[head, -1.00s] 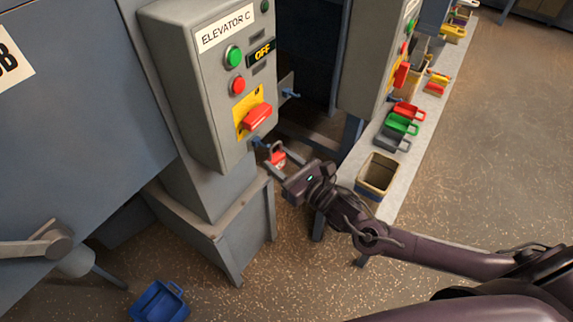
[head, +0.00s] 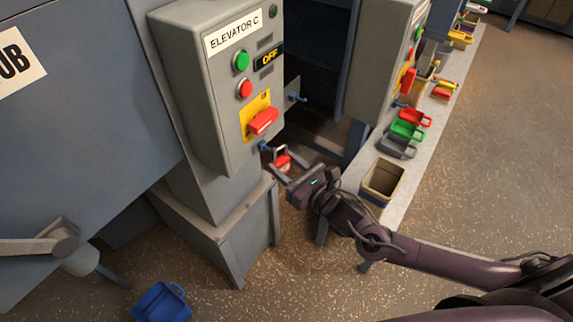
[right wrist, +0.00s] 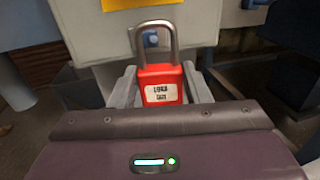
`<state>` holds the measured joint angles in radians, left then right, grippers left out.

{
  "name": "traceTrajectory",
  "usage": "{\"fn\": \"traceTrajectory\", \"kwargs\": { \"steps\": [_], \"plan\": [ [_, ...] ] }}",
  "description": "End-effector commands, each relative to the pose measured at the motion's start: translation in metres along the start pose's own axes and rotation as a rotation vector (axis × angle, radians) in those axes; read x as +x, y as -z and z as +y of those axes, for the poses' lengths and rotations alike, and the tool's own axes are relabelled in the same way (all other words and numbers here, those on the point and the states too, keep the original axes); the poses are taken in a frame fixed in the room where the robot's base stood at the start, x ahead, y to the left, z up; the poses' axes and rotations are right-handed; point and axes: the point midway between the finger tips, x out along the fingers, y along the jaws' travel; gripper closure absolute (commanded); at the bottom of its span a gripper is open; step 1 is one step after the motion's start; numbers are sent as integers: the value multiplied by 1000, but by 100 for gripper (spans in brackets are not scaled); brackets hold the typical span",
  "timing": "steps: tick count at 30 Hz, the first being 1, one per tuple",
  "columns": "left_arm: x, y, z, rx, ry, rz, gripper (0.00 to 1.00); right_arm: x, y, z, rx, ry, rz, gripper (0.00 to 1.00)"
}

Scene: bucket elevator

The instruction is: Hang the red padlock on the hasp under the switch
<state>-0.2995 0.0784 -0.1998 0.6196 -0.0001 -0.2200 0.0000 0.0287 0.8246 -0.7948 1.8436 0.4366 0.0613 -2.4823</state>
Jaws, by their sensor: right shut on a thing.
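The red padlock (head: 283,163) has a grey metal shackle and a white label; in the right wrist view the padlock (right wrist: 161,85) stands upright with its shackle up. My right gripper (head: 287,165) is shut on its body, just below and right of the switch box. The red switch handle (head: 263,121) sits on a yellow plate under the OFF sign. The blue hasp (head: 264,147) sticks out below the switch, very near the shackle. In the right wrist view the hasp (right wrist: 151,38) shows behind the shackle opening; I cannot tell whether they touch. My left gripper is out of view.
The grey Elevator C box (head: 205,90) stands above a grey pedestal (head: 240,230). A bench (head: 405,195) at right holds a tan bin (head: 383,180) and red, green and grey scoops.

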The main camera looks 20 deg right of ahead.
Motion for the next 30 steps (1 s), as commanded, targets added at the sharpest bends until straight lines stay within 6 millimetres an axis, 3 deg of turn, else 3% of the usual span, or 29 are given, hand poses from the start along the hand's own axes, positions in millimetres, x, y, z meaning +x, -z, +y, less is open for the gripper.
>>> {"fn": "traceTrajectory", "kwargs": {
  "steps": [30],
  "plan": [
    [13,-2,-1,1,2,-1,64,35,0,7,-1,0,-1,82]
  ]
}}
